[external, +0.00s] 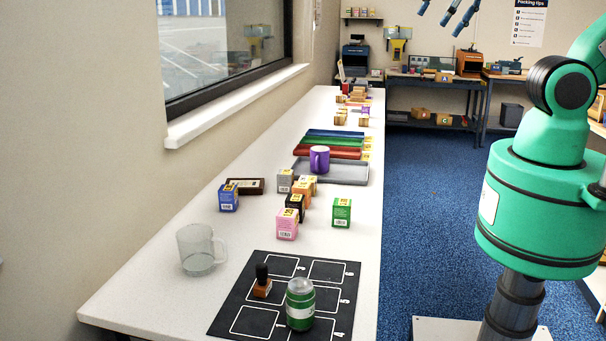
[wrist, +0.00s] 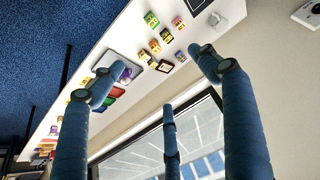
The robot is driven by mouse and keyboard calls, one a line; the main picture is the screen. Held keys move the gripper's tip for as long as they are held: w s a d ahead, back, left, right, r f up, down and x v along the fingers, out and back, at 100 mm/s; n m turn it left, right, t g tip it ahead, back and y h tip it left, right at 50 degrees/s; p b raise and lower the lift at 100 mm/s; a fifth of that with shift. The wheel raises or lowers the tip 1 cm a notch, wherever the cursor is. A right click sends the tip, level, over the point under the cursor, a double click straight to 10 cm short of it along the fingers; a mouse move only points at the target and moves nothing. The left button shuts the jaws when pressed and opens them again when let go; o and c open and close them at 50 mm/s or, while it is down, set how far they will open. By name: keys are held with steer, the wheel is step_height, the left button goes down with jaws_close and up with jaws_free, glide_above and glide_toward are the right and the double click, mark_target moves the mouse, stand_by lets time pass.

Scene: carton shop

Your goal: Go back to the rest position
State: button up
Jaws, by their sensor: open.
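My gripper (external: 447,15) shows only by its blue fingers at the top edge of the external view. It is raised well above the floor, to the right of the long white table (external: 225,290). In the wrist view, the fingers of my gripper (wrist: 158,80) are spread wide with nothing between them. The table, a window and the floor show beyond them. The rest of the gripper is out of the external frame.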

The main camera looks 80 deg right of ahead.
step_height(320, 180, down, 10)
steer(key=b, duration=0.9)
steer(key=shift+b, duration=0.3)
